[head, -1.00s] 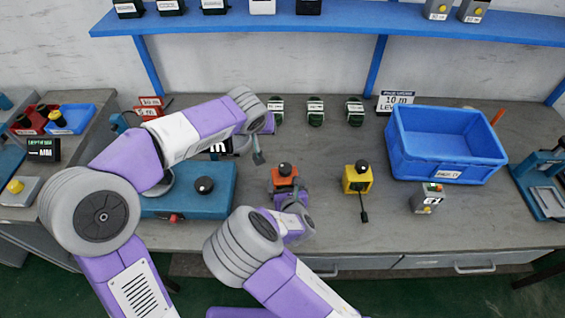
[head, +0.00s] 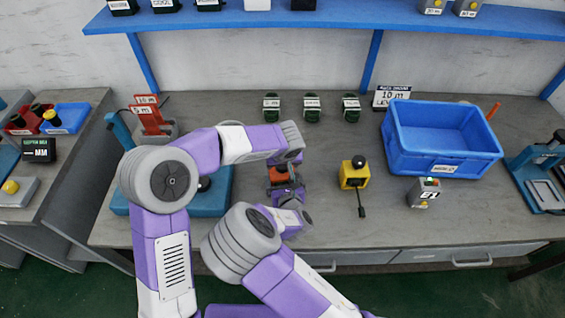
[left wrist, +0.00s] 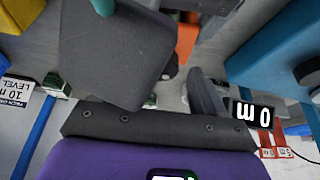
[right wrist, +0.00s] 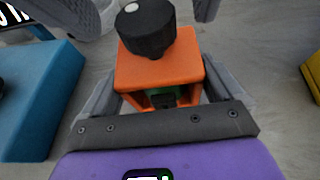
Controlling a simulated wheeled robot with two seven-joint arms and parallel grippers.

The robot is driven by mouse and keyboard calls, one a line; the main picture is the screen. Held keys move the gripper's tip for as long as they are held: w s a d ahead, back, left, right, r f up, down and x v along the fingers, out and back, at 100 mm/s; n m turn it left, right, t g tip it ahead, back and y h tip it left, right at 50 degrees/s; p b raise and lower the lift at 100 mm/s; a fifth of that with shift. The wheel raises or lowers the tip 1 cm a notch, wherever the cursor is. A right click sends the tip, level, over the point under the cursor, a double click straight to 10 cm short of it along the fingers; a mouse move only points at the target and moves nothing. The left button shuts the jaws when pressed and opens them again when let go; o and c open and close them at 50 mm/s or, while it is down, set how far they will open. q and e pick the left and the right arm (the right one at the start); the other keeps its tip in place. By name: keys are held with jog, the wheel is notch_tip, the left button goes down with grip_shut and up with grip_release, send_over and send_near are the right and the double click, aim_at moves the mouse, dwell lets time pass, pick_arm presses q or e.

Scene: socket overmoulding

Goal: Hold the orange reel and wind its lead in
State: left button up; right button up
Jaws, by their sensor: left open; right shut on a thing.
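The orange reel (right wrist: 160,72) with its black round knob (right wrist: 146,27) stands between the fingers of my right gripper (right wrist: 163,97), which is shut on it. In the head view the reel (head: 280,177) is partly covered by my left arm, and my right gripper (head: 284,190) holds it from the near side. A small dark and green part shows under the orange housing; I cannot make out the lead. My left gripper (left wrist: 180,88) is open, its grey fingers apart, over the reel. Grey finger parts also show beside the knob in the right wrist view.
A yellow reel (head: 354,176) with a dark lead stands to the right. A grey box (head: 424,193) and a blue bin (head: 446,167) are further right. Several dark green reels, one here (head: 312,107), line the back. A teal fixture (head: 219,197) is close on the left.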

pick_arm(q)
jog(key=shift+w+f, duration=0.2)
jog(key=shift+f, duration=0.25)
pick_arm(e)
jog(key=shift+s+f, duration=0.1)
jog(key=shift+f, duration=0.15)
pick_arm(q)
jog(key=c, duration=1.1)
